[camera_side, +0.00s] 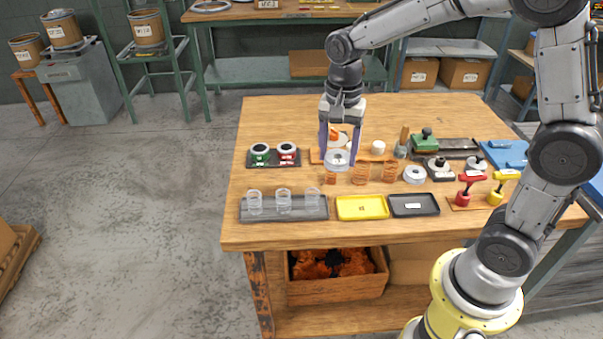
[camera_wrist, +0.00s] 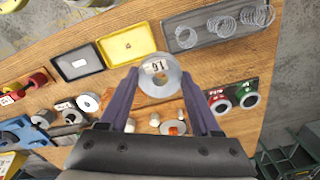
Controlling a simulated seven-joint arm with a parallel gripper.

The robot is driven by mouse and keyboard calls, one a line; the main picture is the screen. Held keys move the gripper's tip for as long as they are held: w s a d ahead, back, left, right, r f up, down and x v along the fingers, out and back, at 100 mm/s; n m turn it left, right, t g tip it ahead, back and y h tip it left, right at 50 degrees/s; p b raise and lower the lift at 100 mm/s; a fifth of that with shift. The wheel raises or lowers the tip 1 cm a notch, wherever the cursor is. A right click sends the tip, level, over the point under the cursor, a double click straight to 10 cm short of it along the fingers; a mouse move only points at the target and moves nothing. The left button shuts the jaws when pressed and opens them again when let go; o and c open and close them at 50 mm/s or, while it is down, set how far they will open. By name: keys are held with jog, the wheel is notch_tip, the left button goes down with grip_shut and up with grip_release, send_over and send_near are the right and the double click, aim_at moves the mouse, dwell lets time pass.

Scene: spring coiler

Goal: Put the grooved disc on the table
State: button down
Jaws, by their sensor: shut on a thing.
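The grooved disc (camera_wrist: 156,80) is a pale grey ring with a centre hole and a label that looks like "16" or "91". It also shows in the side view (camera_side: 337,158), between the fingertips. My gripper (camera_wrist: 160,92) is shut on the disc, one purple finger on each side of it. In the side view my gripper (camera_side: 338,160) points down over the middle of the wooden table (camera_side: 270,120), behind the row of copper springs. I cannot tell how far the disc is above the tabletop.
Copper springs (camera_side: 361,173) and another pale disc (camera_side: 414,174) stand close to the right. In front are a grey tray with clear coils (camera_side: 284,213), a yellow tray (camera_side: 361,208) and a black tray (camera_side: 413,205). Green and red spools (camera_side: 273,155) sit left. Bare wood lies at the back.

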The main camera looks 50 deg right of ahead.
jog(key=w+f, duration=0.3)
jog(key=w, duration=0.3)
send_over(301, 182)
notch_tip(301, 182, down, 5)
jog(key=shift+s, duration=0.1)
jog(key=shift+w+f, duration=0.2)
jog(key=shift+f, duration=0.15)
jog(key=shift+s+f, duration=0.1)
jog(key=shift+f, duration=1.25)
jog(key=shift+f, duration=0.15)
jog(key=shift+c, duration=0.5)
grip_release()
notch_tip(301, 182, up, 12)
jog(key=shift+r, duration=0.2)
